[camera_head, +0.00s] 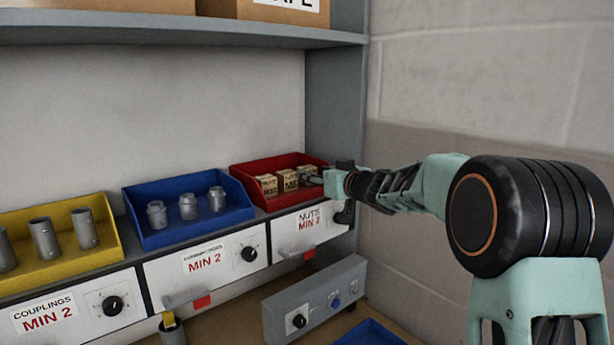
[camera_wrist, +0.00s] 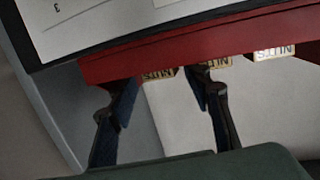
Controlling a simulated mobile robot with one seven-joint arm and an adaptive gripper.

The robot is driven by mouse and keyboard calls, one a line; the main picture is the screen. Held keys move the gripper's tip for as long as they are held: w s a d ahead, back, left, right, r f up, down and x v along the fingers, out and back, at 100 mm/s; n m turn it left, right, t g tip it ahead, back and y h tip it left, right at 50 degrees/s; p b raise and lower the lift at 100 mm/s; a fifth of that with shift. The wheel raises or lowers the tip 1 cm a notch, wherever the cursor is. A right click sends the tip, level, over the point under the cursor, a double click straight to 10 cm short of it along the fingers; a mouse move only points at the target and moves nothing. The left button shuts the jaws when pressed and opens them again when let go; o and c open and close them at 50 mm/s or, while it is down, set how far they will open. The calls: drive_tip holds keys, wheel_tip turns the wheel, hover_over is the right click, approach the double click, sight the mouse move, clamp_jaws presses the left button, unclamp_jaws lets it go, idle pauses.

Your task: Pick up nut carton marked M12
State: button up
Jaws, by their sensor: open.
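The red nut bin (camera_head: 246,179) stands on the ledge at the right end of the row of bins. It holds a left carton (camera_head: 266,186), a middle carton (camera_head: 287,180) and a right carton (camera_head: 307,174). Their size marks are too small to read surely. My gripper (camera_head: 315,180) is at the right carton and partly covers it. In the wrist view, my gripper (camera_wrist: 165,85) is open, its fingers apart near the red bin wall (camera_wrist: 190,42). I see no M12 mark clearly.
A blue bin (camera_head: 150,237) with connectors and a yellow bin (camera_head: 65,268) with couplings stand to the left. A shelf (camera_head: 180,32) with boxes hangs above. The grey side panel (camera_head: 338,130) is close on the right. A grey control box (camera_head: 318,300) sits below.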

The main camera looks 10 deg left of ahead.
sight(308, 168)
drive_tip(key=shift+x, duration=1.5)
drive_tip(key=shift+f, duration=0.1)
drive_tip(key=c, duration=1.2)
